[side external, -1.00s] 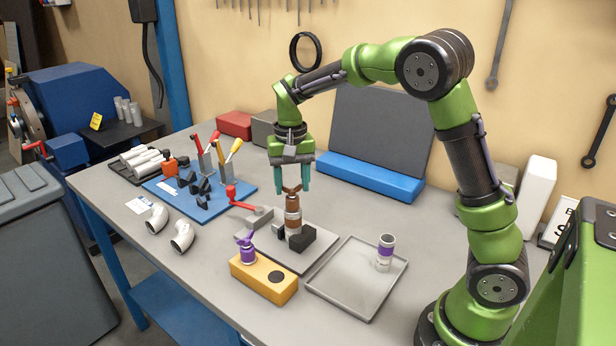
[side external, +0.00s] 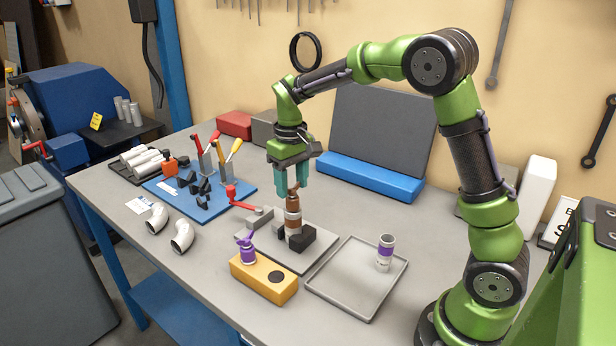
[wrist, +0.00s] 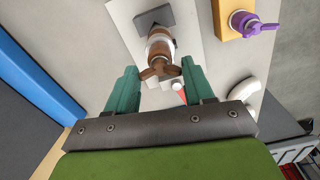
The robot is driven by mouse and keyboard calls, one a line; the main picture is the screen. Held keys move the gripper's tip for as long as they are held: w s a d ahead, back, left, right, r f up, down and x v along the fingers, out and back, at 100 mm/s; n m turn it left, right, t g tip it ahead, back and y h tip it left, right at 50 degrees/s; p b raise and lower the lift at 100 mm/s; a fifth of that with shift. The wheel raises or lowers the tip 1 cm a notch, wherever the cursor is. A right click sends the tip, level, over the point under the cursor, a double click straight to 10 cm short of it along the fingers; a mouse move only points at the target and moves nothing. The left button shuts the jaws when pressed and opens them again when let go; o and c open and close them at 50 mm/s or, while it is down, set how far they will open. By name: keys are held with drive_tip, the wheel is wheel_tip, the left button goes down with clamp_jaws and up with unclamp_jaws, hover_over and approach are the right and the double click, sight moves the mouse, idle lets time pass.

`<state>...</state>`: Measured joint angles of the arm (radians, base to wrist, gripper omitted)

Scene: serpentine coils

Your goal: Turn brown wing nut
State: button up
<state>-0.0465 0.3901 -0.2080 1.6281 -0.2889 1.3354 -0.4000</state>
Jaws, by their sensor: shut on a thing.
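The brown wing nut (wrist: 160,68) sits on top of a brown-and-white cylindrical fitting (side external: 293,218), which stands upright in a dark clamp block (side external: 301,240) on a grey plate. My gripper (wrist: 160,82) is over it, with its teal fingers on either side of the wings, shut on the wing nut. In the side view my gripper (side external: 295,183) points straight down and its fingers partly hide the nut.
A yellow block (side external: 263,278) with a purple wing-nut fitting (side external: 247,249) stands in front. A grey tray (side external: 345,290) holds a purple-banded cylinder (side external: 385,252). A red-handled clamp (side external: 240,198) is close on the left. A blue tool board (side external: 210,200) lies farther left.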

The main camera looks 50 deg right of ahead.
sight(296, 200)
drive_tip(key=shift+s+f, duration=0.1)
drive_tip(key=shift+f, duration=0.1)
drive_tip(key=o, duration=1.1)
drive_tip(key=shift+c, duration=0.2)
drive_tip(key=shift+r, duration=0.1)
drive_tip(key=shift+r, duration=0.1)
wheel_tip(296, 200, up, 17)
drive_tip(key=s+a+f+m+t+y, duration=0.1)
drive_tip(key=s+a+f+t, duration=0.2)
drive_tip(key=s, duration=0.6)
drive_tip(key=s+a+f+m+t+y, duration=0.1)
drive_tip(key=s+a+f+t, duration=0.3)
drive_tip(key=s, duration=0.6)
drive_tip(key=shift+s+a+f, duration=0.15)
drive_tip(key=shift+a+f, duration=0.4)
drive_tip(key=shift+a, duration=0.1)
